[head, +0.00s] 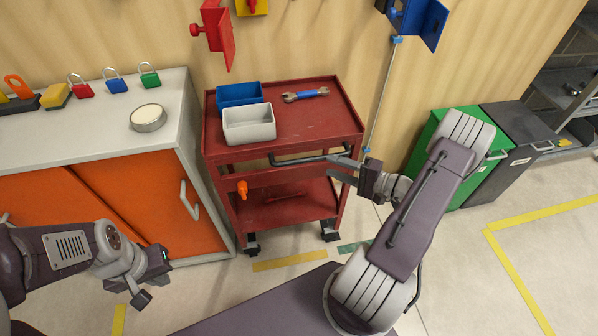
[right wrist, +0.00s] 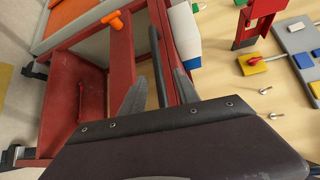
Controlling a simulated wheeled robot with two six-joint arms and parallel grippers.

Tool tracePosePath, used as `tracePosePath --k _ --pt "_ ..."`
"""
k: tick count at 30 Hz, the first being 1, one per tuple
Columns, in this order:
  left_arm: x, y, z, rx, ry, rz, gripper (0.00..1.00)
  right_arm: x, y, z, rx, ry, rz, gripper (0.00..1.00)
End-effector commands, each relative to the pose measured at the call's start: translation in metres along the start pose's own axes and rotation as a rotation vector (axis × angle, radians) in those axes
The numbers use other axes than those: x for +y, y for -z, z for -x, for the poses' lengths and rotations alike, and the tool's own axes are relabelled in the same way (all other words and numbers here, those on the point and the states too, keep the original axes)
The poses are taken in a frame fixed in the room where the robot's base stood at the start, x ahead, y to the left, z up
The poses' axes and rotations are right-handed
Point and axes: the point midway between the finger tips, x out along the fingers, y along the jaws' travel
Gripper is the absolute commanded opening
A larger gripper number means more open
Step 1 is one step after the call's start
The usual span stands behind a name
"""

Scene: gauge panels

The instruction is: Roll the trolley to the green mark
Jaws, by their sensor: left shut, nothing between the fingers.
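The red trolley (head: 285,184) stands against the wall, right of the white-topped cabinet. Its dark handle bar (head: 300,159) runs along the front of the upper shelf; it also shows in the right wrist view (right wrist: 155,50). My right gripper (head: 343,169) is at the right end of the handle. In the right wrist view its fingers are apart, with the bar between them and gaps on both sides. My left gripper (head: 152,278) is shut and empty, low in front of the cabinet. A green floor strip (head: 353,247) shows right of the trolley's front wheels, partly hidden by my right arm.
A yellow strip (head: 290,262) lies before the trolley. The trolley carries a blue bin (head: 239,94), a grey bin (head: 249,124) and a wrench (head: 306,95). The cabinet (head: 100,120) borders its left side. A green bin (head: 425,140) and a dark bin (head: 515,150) stand to the right.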

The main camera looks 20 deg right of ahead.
Motion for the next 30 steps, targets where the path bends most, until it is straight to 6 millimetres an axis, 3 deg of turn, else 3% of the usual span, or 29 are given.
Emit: tracePosePath --k 3,7,19,24,30 --pt "0.000 0.000 -0.004 0.001 0.000 0.000 0.00 0.006 0.007 0.012 0.038 0.005 -0.011 0.38" --pt "0.000 0.000 -0.003 0.001 0.000 0.000 0.00 0.005 0.007 0.007 0.035 0.004 -0.011 0.38" --pt "0.000 -0.001 -0.007 0.001 0.000 0.000 0.00 0.005 0.008 -0.067 0.030 0.002 -0.009 0.38" --pt "0.000 -0.001 -0.008 0.001 0.000 0.000 0.00 0.004 0.009 -0.079 0.033 0.002 -0.010 0.38" --pt "0.000 -0.001 -0.008 0.001 0.000 0.000 0.00 0.004 0.009 -0.080 0.034 0.002 -0.011 0.38"
